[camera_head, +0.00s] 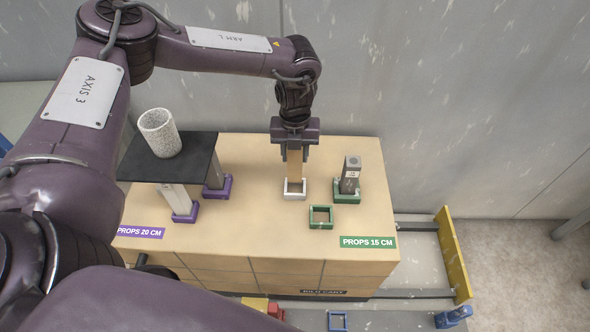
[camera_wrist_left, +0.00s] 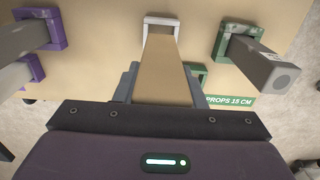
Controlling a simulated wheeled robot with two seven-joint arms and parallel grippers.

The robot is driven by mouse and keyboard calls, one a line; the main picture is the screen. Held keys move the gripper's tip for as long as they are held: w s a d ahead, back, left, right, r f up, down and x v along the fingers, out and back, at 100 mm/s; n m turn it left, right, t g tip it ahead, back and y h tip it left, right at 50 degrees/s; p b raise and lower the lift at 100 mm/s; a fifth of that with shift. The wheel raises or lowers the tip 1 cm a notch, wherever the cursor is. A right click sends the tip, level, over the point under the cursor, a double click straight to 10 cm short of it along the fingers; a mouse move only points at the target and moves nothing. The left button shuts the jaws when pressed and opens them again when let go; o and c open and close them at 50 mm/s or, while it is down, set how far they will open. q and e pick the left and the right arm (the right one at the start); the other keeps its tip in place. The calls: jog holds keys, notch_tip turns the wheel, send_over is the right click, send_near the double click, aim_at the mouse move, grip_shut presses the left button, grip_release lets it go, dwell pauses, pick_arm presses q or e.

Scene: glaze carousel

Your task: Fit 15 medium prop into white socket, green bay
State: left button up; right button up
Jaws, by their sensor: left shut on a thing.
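My left gripper (camera_head: 294,150) is shut on a tan prop (camera_head: 294,165) and holds it upright. The tan prop also shows in the left wrist view (camera_wrist_left: 164,70). Its lower end is at the white socket (camera_head: 294,196), which shows beyond it in the left wrist view (camera_wrist_left: 176,20); I cannot tell whether the end is inside or just above. The green bay label (camera_head: 368,242) reads PROPS 15 CM. A grey prop (camera_head: 350,176) stands in the rear green socket (camera_head: 347,198). The front green socket (camera_head: 320,226) is empty. My right gripper is not in view.
At left, a black plate (camera_head: 140,166) bearing a speckled cup (camera_head: 160,133) rests on props in purple sockets (camera_head: 185,217). A purple label (camera_head: 141,232) reads PROPS 20 CM. The cart top (camera_head: 250,225) is clear in front of the white socket.

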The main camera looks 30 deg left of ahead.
aim_at(295, 170)
pick_arm(q)
jog(key=shift+f, duration=3.5)
jog(key=shift+f, duration=0.1)
jog(key=o, duration=1.2)
jog(key=shift+o, duration=0.2)
notch_tip(295, 170, up, 12)
jog(key=shift+r, duration=0.15)
